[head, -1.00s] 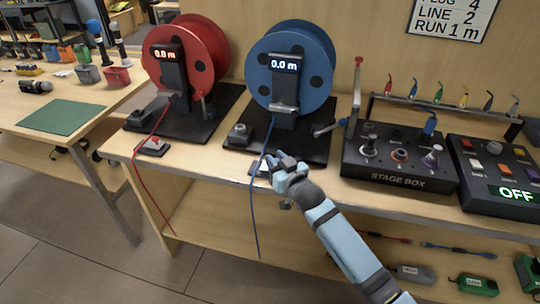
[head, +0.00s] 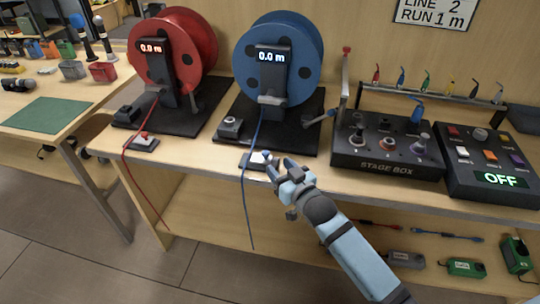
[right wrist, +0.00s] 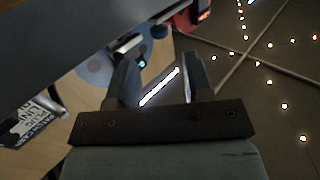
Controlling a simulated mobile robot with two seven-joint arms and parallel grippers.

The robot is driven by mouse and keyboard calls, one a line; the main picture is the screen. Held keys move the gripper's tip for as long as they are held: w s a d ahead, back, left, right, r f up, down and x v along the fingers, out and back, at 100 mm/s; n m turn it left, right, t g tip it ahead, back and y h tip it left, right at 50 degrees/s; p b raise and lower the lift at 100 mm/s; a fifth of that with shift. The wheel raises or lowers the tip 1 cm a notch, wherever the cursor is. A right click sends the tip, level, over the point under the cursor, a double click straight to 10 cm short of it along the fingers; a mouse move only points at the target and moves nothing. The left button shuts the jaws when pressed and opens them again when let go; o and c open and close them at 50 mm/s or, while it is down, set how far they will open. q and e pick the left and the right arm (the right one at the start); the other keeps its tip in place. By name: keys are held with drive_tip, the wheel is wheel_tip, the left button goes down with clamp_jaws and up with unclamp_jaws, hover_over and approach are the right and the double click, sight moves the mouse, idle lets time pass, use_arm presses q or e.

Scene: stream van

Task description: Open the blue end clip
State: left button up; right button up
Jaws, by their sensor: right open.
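The blue reel (head: 279,62) stands on a black base and its display reads 0.0 m. Its blue cable (head: 247,200) runs down over the front edge of the bench. The small pale end clip (head: 254,163) sits at that edge, beside the cable; whether it is open or shut is too small to tell. My right gripper (head: 281,168) is open and empty, just right of the clip and apart from it. In the right wrist view its two fingers (right wrist: 160,80) stand apart, with a bright white strip seen between them. My left gripper is not in view.
The red reel (head: 174,55) with its own clip (head: 142,141) stands to the left. The stage box (head: 387,152) and a switch panel reading OFF (head: 490,160) stand to the right. A lower shelf (head: 220,215) lies under the bench edge.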

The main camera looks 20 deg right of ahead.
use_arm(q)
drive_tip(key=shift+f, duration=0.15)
use_arm(e)
drive_tip(key=s+d, duration=0.1)
drive_tip(key=s, duration=0.5)
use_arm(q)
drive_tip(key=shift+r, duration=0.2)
use_arm(e)
drive_tip(key=s+a+f+g+p, duration=0.1)
drive_tip(key=s+a+f+g, duration=0.2)
drive_tip(key=s+f, duration=0.5)
drive_tip(key=s+a+f+g, duration=0.3)
drive_tip(key=s+f+g, duration=0.15)
drive_tip(key=s, duration=0.65)
use_arm(q)
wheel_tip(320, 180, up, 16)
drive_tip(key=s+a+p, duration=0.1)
drive_tip(key=p, duration=2)
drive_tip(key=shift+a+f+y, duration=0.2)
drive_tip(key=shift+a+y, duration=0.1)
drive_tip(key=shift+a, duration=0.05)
use_arm(e)
wheel_tip(320, 180, up, 15)
drive_tip(key=d, duration=0.1)
drive_tip(key=shift+s+r+n+t, duration=0.2)
drive_tip(key=shift+s+n+t, duration=0.2)
drive_tip(key=shift+s+t, duration=0.05)
